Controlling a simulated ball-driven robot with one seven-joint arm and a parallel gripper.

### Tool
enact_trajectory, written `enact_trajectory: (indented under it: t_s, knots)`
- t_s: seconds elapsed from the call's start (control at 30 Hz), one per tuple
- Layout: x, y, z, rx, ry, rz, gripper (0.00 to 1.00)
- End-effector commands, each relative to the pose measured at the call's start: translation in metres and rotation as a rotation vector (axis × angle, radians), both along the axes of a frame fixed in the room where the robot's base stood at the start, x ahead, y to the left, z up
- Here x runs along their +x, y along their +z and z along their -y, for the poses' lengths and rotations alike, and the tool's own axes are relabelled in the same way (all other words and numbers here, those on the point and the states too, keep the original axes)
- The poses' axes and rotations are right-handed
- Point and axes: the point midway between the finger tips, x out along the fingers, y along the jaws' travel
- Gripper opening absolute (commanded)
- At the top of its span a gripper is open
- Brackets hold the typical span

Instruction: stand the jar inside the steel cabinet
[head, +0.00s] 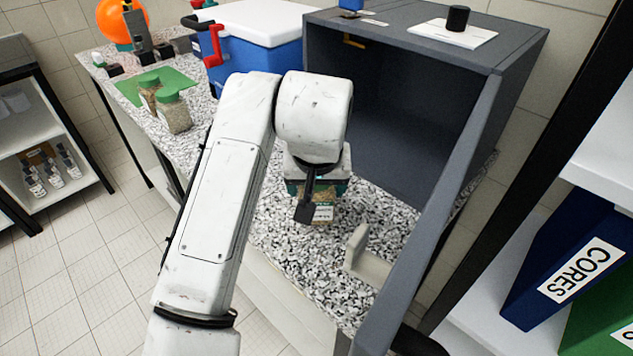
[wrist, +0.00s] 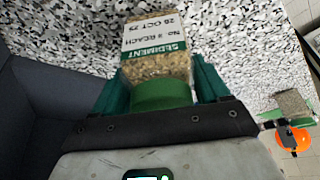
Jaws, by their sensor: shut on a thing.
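My gripper (head: 318,198) is shut on a jar, which shows partly below it in the head view (head: 325,213). In the wrist view the jar (wrist: 158,68) has a green lid, grainy brown contents and a white and green SEDIMENT label. The teal fingers of my gripper (wrist: 163,88) lie on both sides of it near the lid. The dark grey steel cabinet (head: 425,50) stands open behind and right of my gripper, its door (head: 440,210) swung out toward me. The jar is outside, in front of the opening. I cannot tell whether it touches the counter.
The speckled counter (head: 285,240) is bare around the jar, except for a pale bracket-like block (head: 365,255) near the door. A blue cooler (head: 258,60) stands beside the cabinet.

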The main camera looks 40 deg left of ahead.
Motion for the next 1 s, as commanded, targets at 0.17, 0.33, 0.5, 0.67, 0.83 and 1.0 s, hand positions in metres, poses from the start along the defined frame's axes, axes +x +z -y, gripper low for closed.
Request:
enact_trajectory:
  t_s: [0.17, 0.33, 0.5, 0.67, 0.83, 1.0]
  knots:
    - [0.000, 0.001, 0.000, 0.001, 0.000, 0.002, 0.26]
    - [0.000, -0.002, 0.000, 0.000, 0.000, 0.000, 0.84]
    - [0.000, -0.002, 0.000, 0.000, 0.000, 0.000, 1.00]
    - [0.000, -0.002, 0.000, 0.000, 0.000, 0.000, 1.00]
    - [-0.001, 0.004, 0.001, 0.001, 0.000, 0.002, 1.00]
    - [-0.008, 0.028, 0.007, 0.003, 0.000, 0.003, 1.00]
